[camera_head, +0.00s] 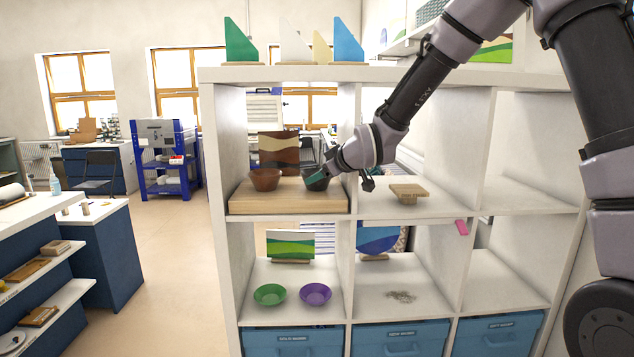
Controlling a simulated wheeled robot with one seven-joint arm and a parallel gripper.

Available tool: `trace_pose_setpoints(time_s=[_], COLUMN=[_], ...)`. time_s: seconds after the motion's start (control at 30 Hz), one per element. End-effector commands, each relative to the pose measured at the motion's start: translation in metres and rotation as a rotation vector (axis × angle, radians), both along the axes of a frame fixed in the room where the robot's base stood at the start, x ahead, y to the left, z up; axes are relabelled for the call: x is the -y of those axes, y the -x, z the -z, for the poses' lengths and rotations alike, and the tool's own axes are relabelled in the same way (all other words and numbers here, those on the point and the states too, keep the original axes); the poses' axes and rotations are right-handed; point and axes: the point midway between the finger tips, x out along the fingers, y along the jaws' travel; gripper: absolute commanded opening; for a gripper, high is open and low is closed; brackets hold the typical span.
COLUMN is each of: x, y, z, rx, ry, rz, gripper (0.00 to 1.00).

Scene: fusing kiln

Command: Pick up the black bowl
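The black bowl (316,184) sits on a light wooden board in the upper left compartment of the white shelf unit, right of a brown bowl (265,179). My gripper (327,178) reaches in from the right and is at the black bowl's right side. Its teal finger parts overlap the bowl in the picture and hide part of it. I cannot tell whether the fingers touch the bowl or how far apart they are.
The wooden board (290,204) fills the compartment floor. A striped brown panel (279,152) stands behind the bowls. The shelf's upright divider (347,240) is close to my gripper. A small wooden stand (408,191) is right of it. Green (269,294) and purple (315,294) bowls sit below.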

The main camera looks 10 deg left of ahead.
Motion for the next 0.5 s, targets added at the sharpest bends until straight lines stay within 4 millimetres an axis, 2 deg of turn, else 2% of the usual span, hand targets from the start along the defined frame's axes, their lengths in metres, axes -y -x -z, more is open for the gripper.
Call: trace_pose_setpoints(time_s=[0.17,0.5], x=[-0.007,-0.035], y=[-0.009,-0.039], z=[0.006,0.028], rx=[-0.001,-0.001], ry=[0.0,-0.001], rz=[0.002,0.0], gripper=[0.65,0.65])
